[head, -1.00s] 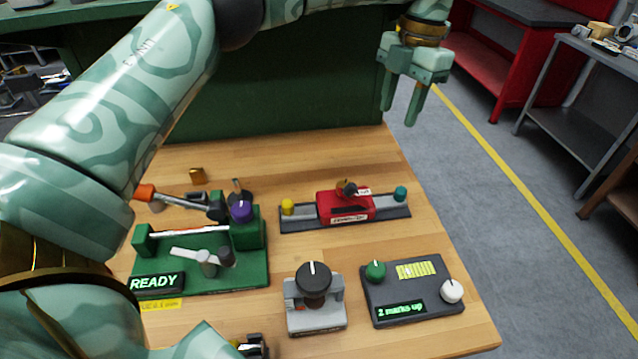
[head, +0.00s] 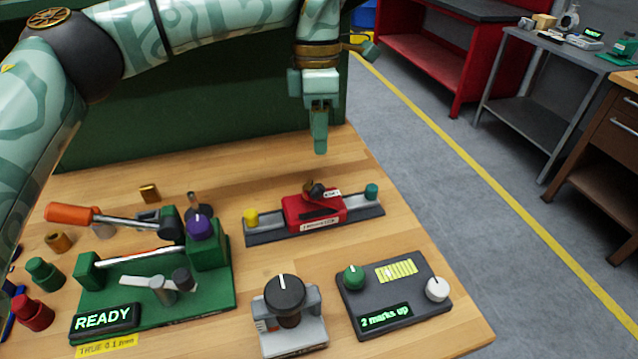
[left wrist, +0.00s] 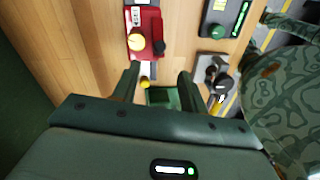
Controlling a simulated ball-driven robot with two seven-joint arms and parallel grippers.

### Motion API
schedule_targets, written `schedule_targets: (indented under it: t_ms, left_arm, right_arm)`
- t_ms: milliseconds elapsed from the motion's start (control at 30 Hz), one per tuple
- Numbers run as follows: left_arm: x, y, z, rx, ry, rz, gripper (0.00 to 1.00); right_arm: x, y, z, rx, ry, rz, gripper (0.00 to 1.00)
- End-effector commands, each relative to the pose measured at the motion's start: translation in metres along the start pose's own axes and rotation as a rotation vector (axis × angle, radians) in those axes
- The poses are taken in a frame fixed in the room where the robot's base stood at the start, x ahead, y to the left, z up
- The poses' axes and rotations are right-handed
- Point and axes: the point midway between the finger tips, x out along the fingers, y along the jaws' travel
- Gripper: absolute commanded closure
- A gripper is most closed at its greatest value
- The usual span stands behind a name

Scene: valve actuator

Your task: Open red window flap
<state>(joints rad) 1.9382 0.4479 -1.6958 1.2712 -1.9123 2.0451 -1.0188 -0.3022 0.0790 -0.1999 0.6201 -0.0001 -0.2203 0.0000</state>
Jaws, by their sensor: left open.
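The red housing (head: 301,216) sits on a dark rail with a pale strip, between a yellow knob (head: 251,217) and a teal knob (head: 371,191). My right gripper is not in view.
A green fixture (head: 205,290) with levers and a READY display stands left of the housing. A grey block with a black dial (head: 285,293) and a dark panel with knobs (head: 395,300) are in front. An orange-handled tool (head: 70,213) lies at left. Wood behind the rail is mostly clear.

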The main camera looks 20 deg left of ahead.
Motion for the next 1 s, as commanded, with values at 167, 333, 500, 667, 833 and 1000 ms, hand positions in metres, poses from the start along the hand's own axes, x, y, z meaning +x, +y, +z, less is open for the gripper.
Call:
schedule_targets:
  t_ms: [167,333,500,667,833,1000]
  left_arm:
    - [0.052,0.001,0.000,0.001,0.003,-0.006,0.57]
    - [0.084,0.000,0.000,0.000,0.001,-0.004,0.57]
    - [0.100,0.000,0.000,-0.002,0.001,-0.001,0.57]
    - [0.103,0.000,0.000,-0.001,0.000,0.000,0.57]
    - [0.103,0.000,0.000,-0.001,0.000,0.001,0.57]
    - [0.103,0.000,0.000,-0.002,0.000,0.001,1.00]
  right_arm:
    - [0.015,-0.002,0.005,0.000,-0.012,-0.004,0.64]
    - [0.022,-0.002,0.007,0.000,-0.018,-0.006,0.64]
    - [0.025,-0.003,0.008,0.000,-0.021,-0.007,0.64]
    - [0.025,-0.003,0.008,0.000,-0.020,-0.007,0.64]
    - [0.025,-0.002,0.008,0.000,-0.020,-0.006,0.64]
    - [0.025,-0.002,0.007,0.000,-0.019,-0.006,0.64]
